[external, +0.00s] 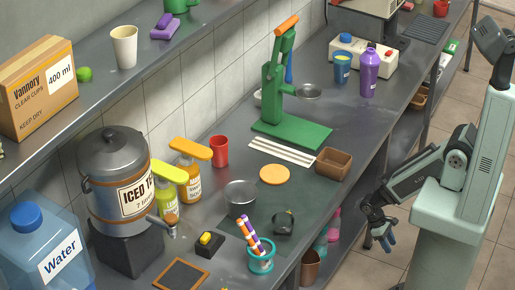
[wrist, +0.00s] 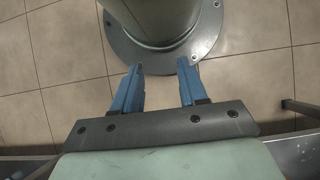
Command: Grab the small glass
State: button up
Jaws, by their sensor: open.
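A small dark, see-through vessel (external: 284,223) stands on the counter near its front edge; it looks like the small glass, but its details are too small to be sure. My gripper (external: 384,238) hangs off the front of the counter, to the right of the vessel and well apart from it. In the wrist view my gripper (wrist: 160,72) has its two blue fingers spread with nothing between them. The wrist view shows the floor and a round grey base plate, with no glass in it.
A teal holder (external: 261,258) with striped straws and a metal pot (external: 240,198) stand close to the vessel. A brown tray (external: 333,163), an orange disc (external: 274,174) and a green press (external: 290,132) are farther back. The counter's front edge lies between my gripper and the vessel.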

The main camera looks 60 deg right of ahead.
dwell(0.4)
jog(key=o, duration=1.1)
